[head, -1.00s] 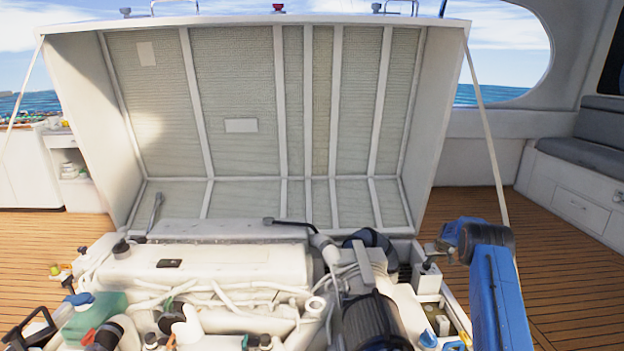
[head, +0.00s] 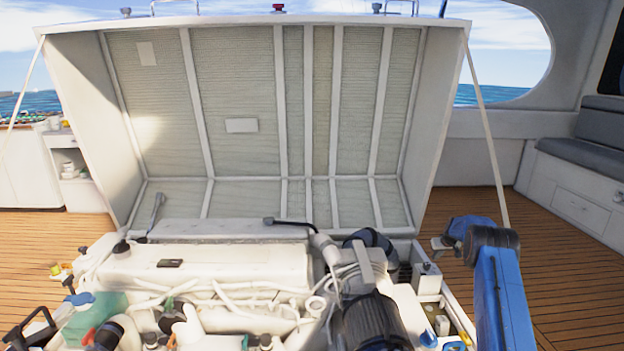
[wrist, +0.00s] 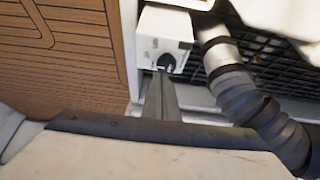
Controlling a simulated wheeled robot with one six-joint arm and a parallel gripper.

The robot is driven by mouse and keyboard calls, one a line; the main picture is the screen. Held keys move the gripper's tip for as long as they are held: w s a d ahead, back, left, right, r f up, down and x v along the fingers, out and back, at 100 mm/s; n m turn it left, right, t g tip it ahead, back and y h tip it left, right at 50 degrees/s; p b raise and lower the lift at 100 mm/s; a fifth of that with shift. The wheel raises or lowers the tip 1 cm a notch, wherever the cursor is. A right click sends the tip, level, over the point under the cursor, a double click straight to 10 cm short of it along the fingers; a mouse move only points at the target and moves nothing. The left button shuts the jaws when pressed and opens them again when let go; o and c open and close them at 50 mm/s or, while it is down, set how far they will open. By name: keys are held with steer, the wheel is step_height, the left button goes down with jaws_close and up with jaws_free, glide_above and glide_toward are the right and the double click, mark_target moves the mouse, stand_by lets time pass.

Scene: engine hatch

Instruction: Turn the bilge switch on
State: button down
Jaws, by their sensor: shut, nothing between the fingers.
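The bilge switch is a small white box (wrist: 165,33) with a black rotary knob (wrist: 167,61) on its face, in the wrist view at top centre. The box also shows in the head view (head: 427,277), at the engine bay's right side. The knob's setting is too small to read. My gripper (wrist: 161,76) is shut and empty. Its tips are right by the knob and cover part of its lower left in the wrist view; I cannot tell whether they touch it. In the head view, my gripper (head: 437,244) is above the box.
A ribbed dark hose (wrist: 238,92) runs close to the right of the box, beside a black grille (wrist: 265,65). The white engine (head: 205,268) fills the bay to the left. The open hatch lid (head: 235,75) stands behind. The wooden deck (head: 575,275) to the right is clear.

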steer(key=shift+d+f, duration=0.1)
steer(key=shift+f, duration=3.1)
steer(key=shift+s+a, duration=0.1)
steer(key=shift+a, duration=0.8)
steer(key=shift+a, duration=0.6)
steer(key=shift+a, duration=0.1)
steer(key=shift+s, duration=0.2)
step_height(320, 180, up, 6)
